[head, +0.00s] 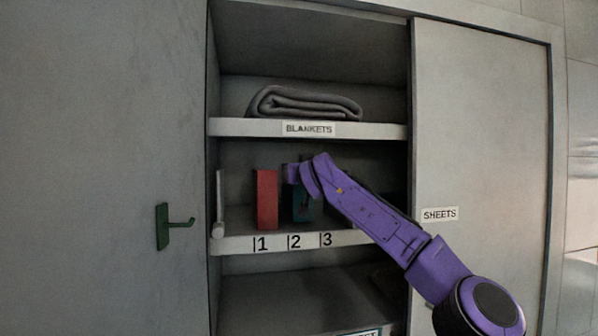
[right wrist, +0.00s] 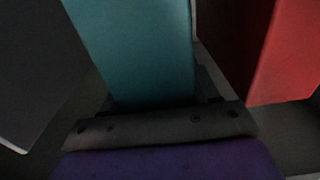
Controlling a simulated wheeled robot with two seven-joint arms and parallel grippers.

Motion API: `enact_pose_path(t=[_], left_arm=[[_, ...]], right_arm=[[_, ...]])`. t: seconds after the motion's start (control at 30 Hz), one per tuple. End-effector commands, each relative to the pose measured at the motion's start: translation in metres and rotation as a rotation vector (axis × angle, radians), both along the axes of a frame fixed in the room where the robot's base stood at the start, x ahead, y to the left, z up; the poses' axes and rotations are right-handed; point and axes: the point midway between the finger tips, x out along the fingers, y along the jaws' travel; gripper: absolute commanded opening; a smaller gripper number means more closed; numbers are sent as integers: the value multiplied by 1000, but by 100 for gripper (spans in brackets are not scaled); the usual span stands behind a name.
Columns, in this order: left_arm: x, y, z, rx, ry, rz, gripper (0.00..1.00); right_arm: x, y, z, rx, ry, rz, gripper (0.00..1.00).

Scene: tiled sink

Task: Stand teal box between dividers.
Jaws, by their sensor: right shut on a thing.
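The teal box (head: 302,204) stands upright on the middle shelf above the label 2, partly hidden by my purple right arm. It fills the upper middle of the right wrist view (right wrist: 140,50). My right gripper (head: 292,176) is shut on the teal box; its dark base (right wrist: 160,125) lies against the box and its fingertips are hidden. A red box (head: 266,198) stands upright to the left, above label 1; it also shows at the right of the wrist view (right wrist: 288,55). A dark panel (right wrist: 40,75) stands on the other side of the teal box, apart from it. My left gripper is out of view.
The middle shelf (head: 232,243) carries labels 1, 2 and 3 on its front edge. A folded grey blanket (head: 303,103) lies on the shelf above. A white upright piece (head: 218,205) stands at the shelf's left end.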

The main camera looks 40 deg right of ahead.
Motion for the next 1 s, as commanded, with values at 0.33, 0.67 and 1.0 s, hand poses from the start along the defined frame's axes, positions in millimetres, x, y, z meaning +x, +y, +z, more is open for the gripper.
enact_pose_path(t=[0.33, 0.67, 1.0], left_arm=[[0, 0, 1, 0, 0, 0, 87], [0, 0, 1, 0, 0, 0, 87], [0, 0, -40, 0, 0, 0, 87]], right_arm=[[-1, 1, -11, -2, -2, 0, 0], [-1, 0, -12, 0, 0, -1, 85], [-53, 28, -18, -1, -6, 1, 85]])
